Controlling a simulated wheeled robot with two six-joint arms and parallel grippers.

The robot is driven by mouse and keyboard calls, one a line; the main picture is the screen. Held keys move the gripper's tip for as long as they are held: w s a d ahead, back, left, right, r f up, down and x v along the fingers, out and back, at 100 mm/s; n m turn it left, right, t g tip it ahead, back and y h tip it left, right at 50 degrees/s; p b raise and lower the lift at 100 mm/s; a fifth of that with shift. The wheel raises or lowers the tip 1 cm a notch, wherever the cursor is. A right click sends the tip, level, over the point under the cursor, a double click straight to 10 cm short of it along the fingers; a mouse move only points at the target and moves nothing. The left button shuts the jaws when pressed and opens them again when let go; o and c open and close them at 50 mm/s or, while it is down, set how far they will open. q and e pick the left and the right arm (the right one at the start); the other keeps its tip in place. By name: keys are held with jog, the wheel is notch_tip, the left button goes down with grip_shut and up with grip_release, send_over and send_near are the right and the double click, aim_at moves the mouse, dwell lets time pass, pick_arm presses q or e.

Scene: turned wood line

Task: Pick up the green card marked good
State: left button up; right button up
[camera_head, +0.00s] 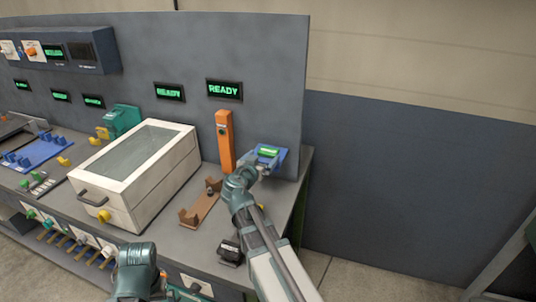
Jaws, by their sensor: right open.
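A small bright green piece (268,152), which looks like the green card, sits in a blue holder (279,160) at the right end of the bench. Any marking on it is too small to read. My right gripper (258,167) is open just in front of the blue holder, close to the green piece. Its fingers are small and partly hidden by my wrist, so I cannot tell whether they touch the piece. My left gripper (138,262) is low in front of the bench, and its fingers cannot be made out.
A white box with a glazed lid (140,165) stands mid-bench. An orange post (225,140) and a brown cradle (201,205) stand left of my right gripper. A black object (230,250) lies near the front edge. A grey panel (260,55) rises behind the holder.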

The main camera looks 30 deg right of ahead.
aim_at(267, 151)
jog(key=shift+f+b+x, duration=0.2)
jog(key=shift+b+x, duration=0.45)
jog(key=shift+x, duration=2)
jog(key=shift+a, duration=0.15)
jog(key=c, duration=1.1)
jog(key=shift+o, duration=0.2)
jog(key=shift+r, duration=0.1)
jog(key=shift+r+p, duration=0.8)
jog(key=shift+p, duration=0.1)
notch_tip(267, 151, up, 2)
jog(key=shift+r+p, duration=0.1)
jog(key=shift+p, duration=0.9)
jog(key=a+r+p, duration=0.1)
jog(key=a, duration=1.5)
jog(key=shift+s, duration=0.4)
